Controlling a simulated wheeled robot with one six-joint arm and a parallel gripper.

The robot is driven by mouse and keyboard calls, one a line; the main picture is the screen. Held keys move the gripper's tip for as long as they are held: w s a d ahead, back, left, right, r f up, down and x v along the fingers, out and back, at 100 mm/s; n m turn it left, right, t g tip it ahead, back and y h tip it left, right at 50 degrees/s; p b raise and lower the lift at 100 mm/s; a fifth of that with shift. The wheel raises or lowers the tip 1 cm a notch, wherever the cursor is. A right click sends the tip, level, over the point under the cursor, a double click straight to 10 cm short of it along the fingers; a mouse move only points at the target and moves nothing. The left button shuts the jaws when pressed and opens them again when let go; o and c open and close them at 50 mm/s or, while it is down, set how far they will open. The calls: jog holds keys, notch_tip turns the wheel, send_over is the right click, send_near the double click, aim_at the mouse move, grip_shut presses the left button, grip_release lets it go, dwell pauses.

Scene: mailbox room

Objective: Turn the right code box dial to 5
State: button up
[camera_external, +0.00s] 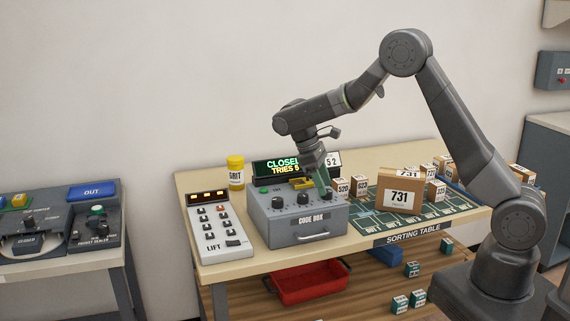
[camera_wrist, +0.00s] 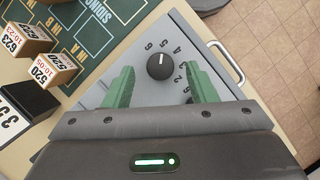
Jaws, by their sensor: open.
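The grey code box (camera_external: 310,225) stands on the sorting table, with a row of black dials on its sloped top. The right dial (camera_wrist: 160,66) is a black knob with a white mark, ringed by printed digits. Its mark points up in the wrist view, near the 5. My gripper (camera_external: 327,193) is low over the right end of the box. In the wrist view its green fingers (camera_wrist: 159,70) are open on either side of the right dial, with a gap on both sides. Another dial is partly hidden by the right finger. The left dial (camera_external: 278,202) and middle dial (camera_external: 303,198) are clear of the gripper.
A display (camera_external: 283,167) reading "CLOSED" and "TRIES" stands behind the box. A lift panel (camera_external: 219,228) and yellow grit jar (camera_external: 236,171) are to the left. Small numbered boxes and a large 731 box (camera_external: 400,192) stand close on the right.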

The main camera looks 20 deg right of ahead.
jog(key=b+v, duration=0.1)
jog(key=v, duration=1.1)
jog(key=p+x, duration=0.1)
jog(key=x, duration=1.2)
jog(key=shift+s+d+f, duration=0.1)
jog(key=shift+d+f, duration=0.05)
jog(key=shift+f, duration=0.25)
